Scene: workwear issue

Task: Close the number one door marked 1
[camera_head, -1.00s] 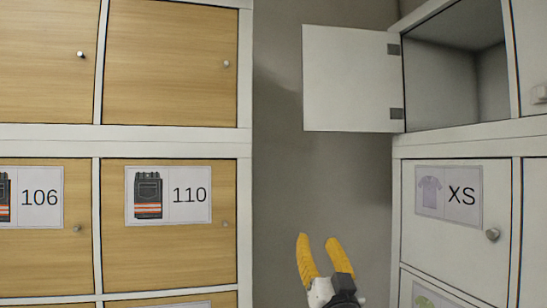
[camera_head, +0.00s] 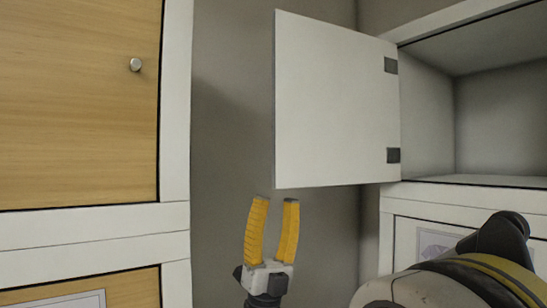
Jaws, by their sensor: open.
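A white cabinet door (camera_head: 335,105) stands swung open, hinged on its right side by two dark hinges to the white right-hand cabinet. No number shows on the face in view, so I cannot tell whether it is marked 1. The compartment (camera_head: 500,120) behind the doorway is open, and the part in view is empty. My gripper (camera_head: 276,200) has two yellow fingers, spread apart and empty, pointing up. In the picture its tips are just below the door's lower left edge. I cannot tell whether they touch it.
A wooden-fronted cabinet (camera_head: 80,100) with white frames and a round knob (camera_head: 135,64) stands at left. A grey wall gap (camera_head: 228,150) lies between the cabinets. A labelled white door (camera_head: 410,240) is below the open compartment, partly hidden by my arm.

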